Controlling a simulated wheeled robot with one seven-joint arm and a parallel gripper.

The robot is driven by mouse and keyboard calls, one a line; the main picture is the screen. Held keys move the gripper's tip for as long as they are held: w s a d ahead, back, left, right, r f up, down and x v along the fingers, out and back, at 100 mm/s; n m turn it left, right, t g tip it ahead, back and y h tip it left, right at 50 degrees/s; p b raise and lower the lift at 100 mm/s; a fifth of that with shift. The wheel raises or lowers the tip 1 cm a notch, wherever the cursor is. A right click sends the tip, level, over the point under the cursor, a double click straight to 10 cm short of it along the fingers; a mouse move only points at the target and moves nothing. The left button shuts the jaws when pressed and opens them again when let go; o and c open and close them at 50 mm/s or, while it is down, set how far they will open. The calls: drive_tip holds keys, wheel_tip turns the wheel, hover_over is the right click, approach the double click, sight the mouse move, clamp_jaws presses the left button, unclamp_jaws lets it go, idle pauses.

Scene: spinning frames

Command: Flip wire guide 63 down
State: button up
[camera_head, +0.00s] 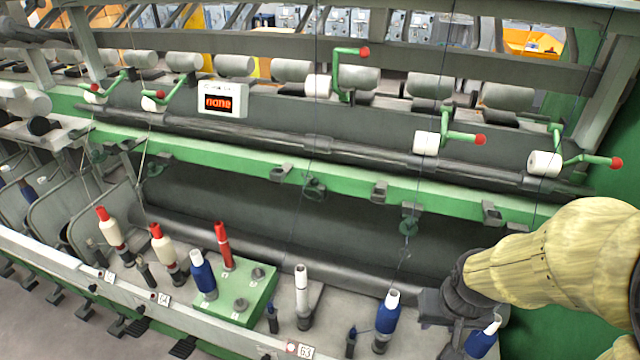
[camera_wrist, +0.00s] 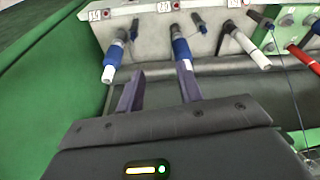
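The label 63 (camera_head: 306,351) is on the front rail, below a spindle with a white tube (camera_head: 302,290). Above it, a dark wire guide (camera_head: 314,188) hangs at the green rail; I cannot tell its exact pose. One green lever with a red tip (camera_head: 345,62) stands upright at the top centre, while the others point outward. My gripper (camera_wrist: 160,67) is open and empty in the wrist view, its fingers apart near a blue-wound bobbin (camera_wrist: 181,50). In the head view my arm comes from the right, over the right-hand spindles.
Blue bobbins (camera_head: 388,312) stand at the right, close to my arm. A green block (camera_head: 240,292) with a red tube (camera_head: 224,245) stands left of the white tube. White-wound bobbins (camera_head: 112,232) stand farther left. Thin threads hang down in front of the green rail (camera_head: 350,172).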

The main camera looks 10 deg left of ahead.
drive_tip(key=shift+o, duration=1)
drive_tip(key=w+a+r+n+t+h+p, duration=0.1)
drive_tip(key=w+a+n+t+p, duration=0.15)
drive_tip(key=w+n+p, duration=0.35)
drive_tip(key=w+a+n+t+h+p, duration=0.1)
drive_tip(key=w+a+n+p, duration=0.2)
drive_tip(key=n, duration=0.5)
drive_tip(key=w+a+r+n+t+h+p, duration=0.1)
drive_tip(key=w+a+n+t+p, duration=0.15)
drive_tip(key=w+n, duration=0.4)
drive_tip(key=a+r+n+t+y, duration=0.2)
drive_tip(key=a+r+n, duration=0.2)
drive_tip(key=a+n, duration=0.4)
drive_tip(key=a+r+n+t+y, duration=0.2)
drive_tip(key=a+r+n+y, duration=0.1)
drive_tip(key=a+n, duration=0.5)
drive_tip(key=a+r+p, duration=0.1)
drive_tip(key=a, duration=0.2)
drive_tip(key=shift+w+r+t, duration=0.25)
drive_tip(key=shift+r+t, duration=0.1)
drive_tip(key=shift+t, duration=0.05)
drive_tip(key=shift+a+f, duration=0.1)
drive_tip(key=shift+a, duration=0.05)
